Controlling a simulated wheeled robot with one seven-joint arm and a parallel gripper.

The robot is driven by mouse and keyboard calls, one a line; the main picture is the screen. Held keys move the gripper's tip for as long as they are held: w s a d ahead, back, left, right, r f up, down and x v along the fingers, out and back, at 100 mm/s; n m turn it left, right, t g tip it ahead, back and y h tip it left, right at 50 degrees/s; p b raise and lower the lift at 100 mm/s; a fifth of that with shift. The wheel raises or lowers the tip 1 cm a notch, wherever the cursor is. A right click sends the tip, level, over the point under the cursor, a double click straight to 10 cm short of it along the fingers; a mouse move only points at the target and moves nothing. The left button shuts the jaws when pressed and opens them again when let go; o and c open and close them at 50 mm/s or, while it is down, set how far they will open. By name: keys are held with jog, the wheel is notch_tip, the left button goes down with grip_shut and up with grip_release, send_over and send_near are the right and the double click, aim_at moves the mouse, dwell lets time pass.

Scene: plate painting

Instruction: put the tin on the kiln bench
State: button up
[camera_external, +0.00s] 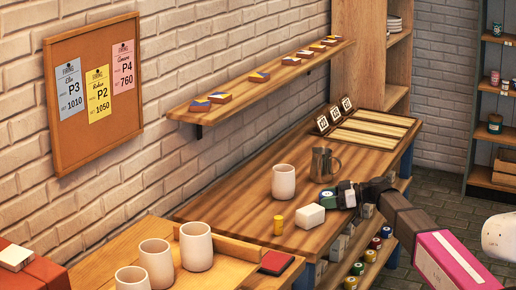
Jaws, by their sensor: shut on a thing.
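My gripper (345,195) is at the right side of the long wooden bench (235,205), its arm reaching in from the right. It is shut on a small tin with a green end (328,201), partly covered by the fingers. The tin is next to a white block (309,216); I cannot tell whether it touches the bench top. No label in view names the kiln bench. The long bench has slatted boards (375,131) and several dark number cards (334,114) at its far end.
Several tins (358,269) sit on a shelf below the bench top. A tray with white cups (196,246) is in front.

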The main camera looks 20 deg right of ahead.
jog(key=o, duration=1)
jog(key=shift+f, duration=0.1)
jog(key=v, duration=1)
jog(key=shift+s+a+f, duration=0.1)
jog(key=shift+s+f, duration=0.05)
jog(key=shift+s, duration=0.2)
jog(key=shift+o, duration=0.4)
jog(key=shift+s+d, duration=0.15)
jog(key=shift+d, duration=0.2)
